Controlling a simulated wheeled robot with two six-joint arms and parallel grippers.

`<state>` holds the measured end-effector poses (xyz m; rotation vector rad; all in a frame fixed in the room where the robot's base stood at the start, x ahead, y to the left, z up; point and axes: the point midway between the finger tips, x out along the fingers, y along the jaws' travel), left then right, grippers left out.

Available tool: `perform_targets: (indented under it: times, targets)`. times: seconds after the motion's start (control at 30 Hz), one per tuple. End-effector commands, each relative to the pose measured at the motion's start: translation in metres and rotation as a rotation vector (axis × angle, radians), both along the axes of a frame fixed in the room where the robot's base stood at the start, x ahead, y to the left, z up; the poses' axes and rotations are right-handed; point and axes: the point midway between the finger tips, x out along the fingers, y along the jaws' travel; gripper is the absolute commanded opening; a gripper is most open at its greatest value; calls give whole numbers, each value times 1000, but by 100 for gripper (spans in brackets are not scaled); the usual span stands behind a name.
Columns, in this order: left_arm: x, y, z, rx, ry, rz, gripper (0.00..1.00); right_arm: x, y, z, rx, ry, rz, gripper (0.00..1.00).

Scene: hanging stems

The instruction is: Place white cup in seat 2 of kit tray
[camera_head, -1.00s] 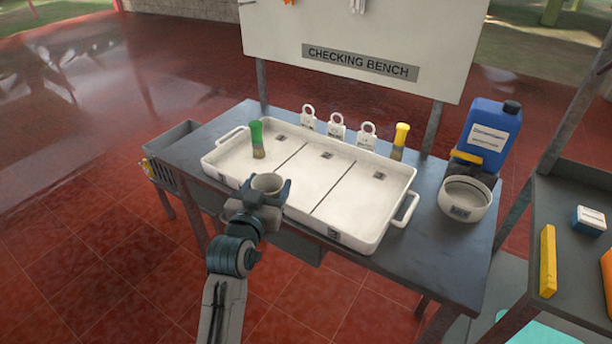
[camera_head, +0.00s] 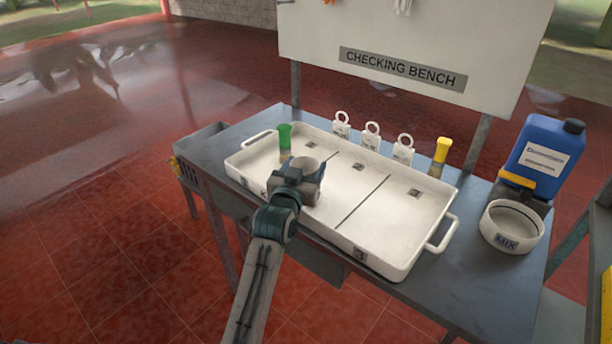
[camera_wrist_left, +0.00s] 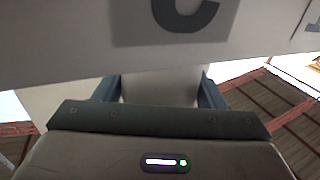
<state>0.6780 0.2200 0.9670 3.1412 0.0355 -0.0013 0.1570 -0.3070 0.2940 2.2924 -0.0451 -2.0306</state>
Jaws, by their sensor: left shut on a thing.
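The white cup (camera_head: 306,164) is held in my left gripper (camera_head: 302,173), which is shut on it. In the head view they show over the front of the kit tray (camera_head: 405,268), near the divider between the left and middle compartments. I cannot tell how high above the floor of the tray the cup is. The tray is white, with three compartments; a "3" mark is on its front wall at the right. In the left wrist view the cup (camera_wrist_left: 160,88) shows pale between the two fingers. My right gripper is not in view.
A green-topped container (camera_head: 284,137) stands in the tray's left compartment. Ringed white tags (camera_head: 371,136) and a yellow-topped container (camera_head: 441,152) stand behind the tray. A white MIX bowl (camera_head: 513,228) and blue jug (camera_head: 543,150) are at right. The middle and right compartments look largely clear.

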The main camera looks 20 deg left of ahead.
Motion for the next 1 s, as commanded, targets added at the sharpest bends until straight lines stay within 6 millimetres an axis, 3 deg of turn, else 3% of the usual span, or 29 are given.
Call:
perform_targets:
  times: [0.17,0.53,0.57,0.67,1.0]
  targets:
    - [0,0,-23,1,2,0,42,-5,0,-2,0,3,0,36]
    - [0,0,-27,1,1,0,42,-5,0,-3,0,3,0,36]
    - [0,0,-27,1,1,0,68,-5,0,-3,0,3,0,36]
    - [0,0,-27,1,0,0,86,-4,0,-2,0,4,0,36]
    - [-1,0,-23,1,-1,0,86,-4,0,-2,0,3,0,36]
